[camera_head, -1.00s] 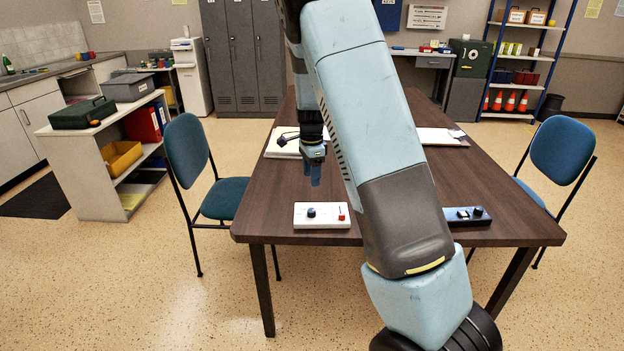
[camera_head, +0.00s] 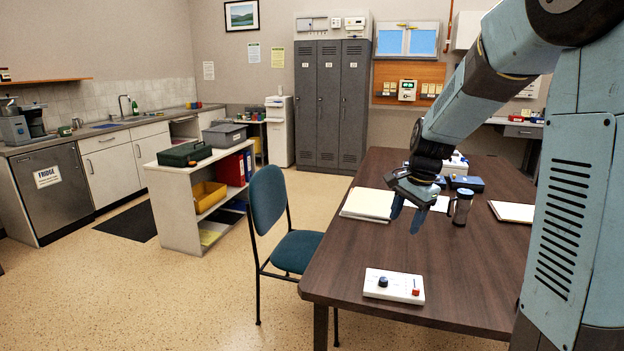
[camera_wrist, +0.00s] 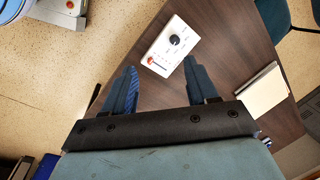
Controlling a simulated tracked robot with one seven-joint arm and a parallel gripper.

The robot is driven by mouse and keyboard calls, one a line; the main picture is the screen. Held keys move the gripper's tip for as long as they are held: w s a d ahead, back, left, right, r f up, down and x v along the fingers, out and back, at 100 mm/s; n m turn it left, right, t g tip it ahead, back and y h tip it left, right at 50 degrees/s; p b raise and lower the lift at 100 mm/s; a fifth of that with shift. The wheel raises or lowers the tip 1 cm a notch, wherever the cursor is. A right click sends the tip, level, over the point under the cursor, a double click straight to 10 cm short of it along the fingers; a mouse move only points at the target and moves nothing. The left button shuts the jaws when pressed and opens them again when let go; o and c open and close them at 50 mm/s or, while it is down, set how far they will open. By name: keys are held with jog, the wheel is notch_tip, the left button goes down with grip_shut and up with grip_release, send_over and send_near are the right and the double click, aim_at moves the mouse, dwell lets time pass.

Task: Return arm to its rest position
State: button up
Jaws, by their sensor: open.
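My gripper (camera_head: 406,217) hangs over the dark wooden table (camera_head: 345,245), fingers pointing down, at the end of my raised arm. In the wrist view its two blue fingers (camera_wrist: 156,88) stand apart with nothing between them. A white control box (camera_head: 394,286) with a dark knob and a red button lies near the table's front edge. It also shows in the wrist view (camera_wrist: 169,48), just beyond the fingertips and apart from them.
A low shelf (camera_head: 172,206) is farther left. Floor in front of the shelf is clear.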

jog(key=s+r+n+t, duration=0.1)
jog(key=s+r+n, duration=0.2)
jog(key=s, duration=0.5)
jog(key=s+r+n+t+h, duration=0.1)
jog(key=s+r+n, duration=0.2)
jog(key=s, duration=0.6)
jog(key=s+r+n+t, duration=0.2)
jog(key=s+r+n, duration=0.2)
jog(key=s, duration=0.5)
jog(key=shift+n+h, duration=0.3)
jog(key=shift+n, duration=0.3)
